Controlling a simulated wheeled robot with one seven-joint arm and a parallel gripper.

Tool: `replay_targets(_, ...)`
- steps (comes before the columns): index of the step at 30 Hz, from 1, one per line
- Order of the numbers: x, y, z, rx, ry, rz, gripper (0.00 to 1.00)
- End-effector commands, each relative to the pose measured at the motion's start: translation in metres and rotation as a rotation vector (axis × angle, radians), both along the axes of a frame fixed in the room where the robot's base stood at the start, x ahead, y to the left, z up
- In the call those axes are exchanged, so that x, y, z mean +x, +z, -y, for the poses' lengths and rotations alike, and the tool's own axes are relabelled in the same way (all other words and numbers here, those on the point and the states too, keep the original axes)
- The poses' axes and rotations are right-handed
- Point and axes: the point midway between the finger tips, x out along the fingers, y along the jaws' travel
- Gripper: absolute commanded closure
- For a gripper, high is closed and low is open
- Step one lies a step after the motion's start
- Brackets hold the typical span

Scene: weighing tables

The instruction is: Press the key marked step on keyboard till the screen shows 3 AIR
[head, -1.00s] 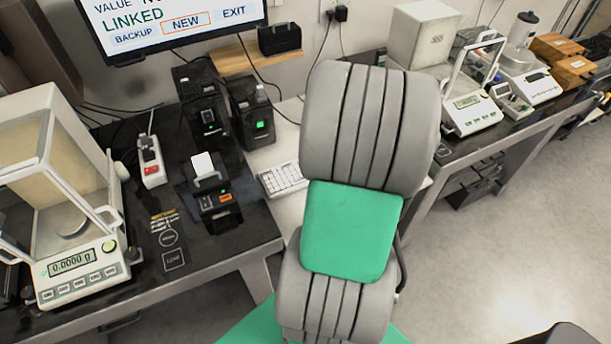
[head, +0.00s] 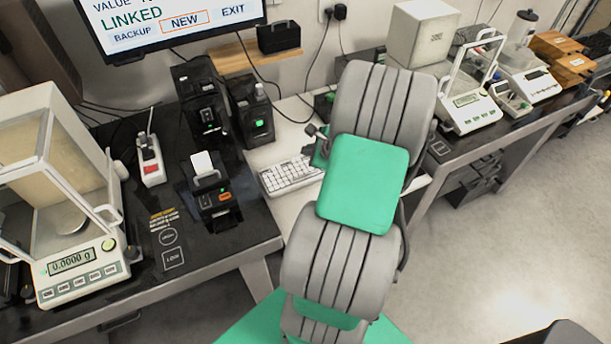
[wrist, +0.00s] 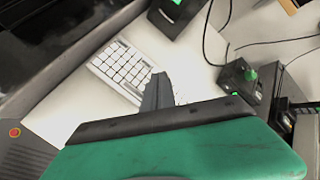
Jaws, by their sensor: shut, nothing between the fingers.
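The white keyboard (head: 288,176) lies on the pale middle table, its right end partly behind my arm. It also shows in the wrist view (wrist: 118,65), where my gripper (wrist: 157,90) covers part of its right side. The fingers are dark, together and empty. They appear over the keyboard; I cannot tell whether they touch it. The key labels are too small to read, so I cannot pick out the step key. The screen (head: 165,45) at the top left is cut off and shows VALUE, LINKED, BACKUP, NEW and EXIT, with NEW boxed in orange.
A balance (head: 75,262) reading 0.0000 g stands on the dark left table. A small printer (head: 212,195) and black devices with green lights (head: 252,112) stand left of and behind the keyboard. Another balance (head: 466,105) stands to the right.

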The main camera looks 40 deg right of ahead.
Motion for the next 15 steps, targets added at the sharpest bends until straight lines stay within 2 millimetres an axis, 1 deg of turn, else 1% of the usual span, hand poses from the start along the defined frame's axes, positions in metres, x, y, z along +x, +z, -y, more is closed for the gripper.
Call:
replay_targets(5, 0.0, -0.001, 0.0, -0.001, 0.001, -0.002, 1.0)
replay_targets(8, 0.0, -0.006, 0.0, -0.001, 0.002, -0.002, 1.0)
replay_targets(11, 0.0, -0.015, 0.0, -0.001, 0.003, -0.002, 1.0)
replay_targets(15, 0.0, -0.035, 0.0, -0.001, 0.003, -0.002, 1.0)
